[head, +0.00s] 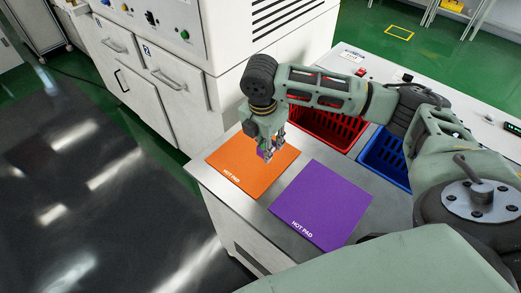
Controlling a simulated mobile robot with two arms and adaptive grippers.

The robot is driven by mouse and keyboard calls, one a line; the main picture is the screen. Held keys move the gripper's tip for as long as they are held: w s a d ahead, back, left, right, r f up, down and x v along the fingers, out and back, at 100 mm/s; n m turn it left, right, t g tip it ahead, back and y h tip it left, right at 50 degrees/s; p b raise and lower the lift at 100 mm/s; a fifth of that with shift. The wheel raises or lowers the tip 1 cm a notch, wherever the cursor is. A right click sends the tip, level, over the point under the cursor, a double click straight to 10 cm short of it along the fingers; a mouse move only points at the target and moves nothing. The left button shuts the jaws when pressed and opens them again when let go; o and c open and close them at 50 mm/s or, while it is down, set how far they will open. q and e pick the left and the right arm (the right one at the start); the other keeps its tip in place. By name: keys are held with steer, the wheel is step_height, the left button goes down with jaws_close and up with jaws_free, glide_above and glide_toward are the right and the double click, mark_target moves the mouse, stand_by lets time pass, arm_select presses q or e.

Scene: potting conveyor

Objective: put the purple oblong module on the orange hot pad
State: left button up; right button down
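The orange hot pad (230,165) lies flat at the left end of the grey worktop. My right gripper (267,154) points down over the far right part of this pad. A small purple piece (261,153) shows between its fingers, which look closed on it. It fits the purple oblong module, but the fingers hide most of it. I cannot tell whether it touches the pad. My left gripper is not in the head view.
A purple hot pad (322,205) lies to the right of the orange one. A red crate (325,130) and a blue crate (384,158) stand behind, partly under my arm. A white cabinet machine (150,75) rises at the back left.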

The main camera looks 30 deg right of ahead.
mark_target(261, 160)
steer(key=shift+w+a+f, duration=0.2)
steer(key=shift+w+f, duration=0.05)
steer(key=shift+w, duration=0.2)
steer(key=shift+w+a+f, duration=0.2)
steer(key=shift+w+f, duration=0.05)
steer(key=shift+w, duration=0.15)
steer(key=shift+f+p, duration=0.55)
steer(key=shift+f, duration=1.55)
steer(key=shift+f, duration=0.15)
steer(key=c, duration=1.4)
jaws_free()
step_height(261, 160, up, 12)
steer(key=a+b, duration=0.1)
steer(key=b, duration=0.1)
steer(key=shift+s+a, duration=0.2)
steer(key=shift+s, duration=0.05)
